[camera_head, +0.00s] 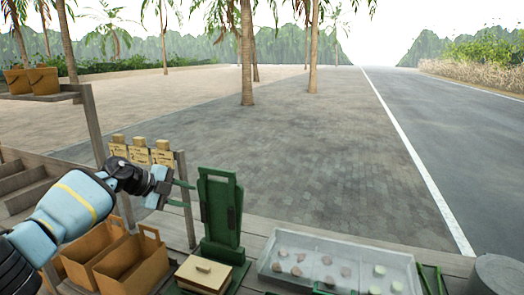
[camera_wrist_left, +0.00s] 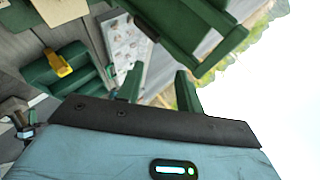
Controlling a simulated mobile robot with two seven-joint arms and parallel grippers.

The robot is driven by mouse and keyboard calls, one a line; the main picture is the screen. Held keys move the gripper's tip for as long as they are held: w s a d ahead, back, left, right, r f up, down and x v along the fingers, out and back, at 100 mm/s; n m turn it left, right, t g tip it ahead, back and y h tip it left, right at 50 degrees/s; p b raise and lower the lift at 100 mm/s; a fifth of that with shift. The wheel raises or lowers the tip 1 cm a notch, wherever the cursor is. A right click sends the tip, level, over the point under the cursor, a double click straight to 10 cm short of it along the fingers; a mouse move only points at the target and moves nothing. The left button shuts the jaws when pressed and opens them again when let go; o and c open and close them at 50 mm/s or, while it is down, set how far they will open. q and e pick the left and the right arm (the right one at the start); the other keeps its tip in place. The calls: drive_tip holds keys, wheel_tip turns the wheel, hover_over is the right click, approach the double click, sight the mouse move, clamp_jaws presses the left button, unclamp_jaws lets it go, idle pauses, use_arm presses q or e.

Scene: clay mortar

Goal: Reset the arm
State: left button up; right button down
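My left arm comes in from the left in the head view. Its gripper (camera_head: 182,193) is held level, left of an upright green press-like frame (camera_head: 221,208). Its two green fingers are apart, with nothing seen between them. In the left wrist view the fingers (camera_wrist_left: 158,88) also stand apart and empty, and the green frame (camera_wrist_left: 205,30) is close beyond them. I cannot tell whether a finger touches the frame. My right gripper cannot be made out in either view.
A cream block (camera_head: 204,273) lies at the green frame's foot. A pale tray (camera_head: 345,262) holds small pieces. Brown boxes (camera_head: 130,265) stand below my left arm. A green box with a yellow latch (camera_wrist_left: 60,65) is near the tray. A grey cylinder (camera_head: 497,276) stands far right.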

use_arm(q)
drive_tip(key=s+d+f+n+t+h, duration=0.1)
drive_tip(key=s+d+f+n+t, duration=0.3)
drive_tip(key=d+f, duration=0.35)
drive_tip(key=s+d+f+n+t+h, duration=0.1)
drive_tip(key=s+d+f+n+t, duration=0.4)
drive_tip(key=d, duration=0.3)
drive_tip(key=s+a+f+n+g+y, duration=0.2)
drive_tip(key=s+a+f+n+y, duration=0.35)
drive_tip(key=s+f, duration=0.4)
drive_tip(key=s+a+f+n+g+y, duration=0.3)
drive_tip(key=s+a+f+n+y, duration=0.3)
drive_tip(key=s, duration=0.7)
drive_tip(key=s+a+f+n+g, duration=0.1)
drive_tip(key=s+a+g, duration=0.15)
drive_tip(key=s, duration=0.75)
drive_tip(key=s+a+g, duration=0.1)
drive_tip(key=s+g, duration=0.3)
drive_tip(key=s, duration=0.5)
drive_tip(key=s+a+f+n+g, duration=0.1)
drive_tip(key=s+a+g, duration=0.15)
drive_tip(key=s, duration=0.75)
drive_tip(key=w+d+f+t+h, duration=0.2)
drive_tip(key=w+f+t, duration=0.4)
drive_tip(key=f, duration=0.4)
drive_tip(key=shift+d+t, duration=0.7)
drive_tip(key=shift+d, duration=0.1)
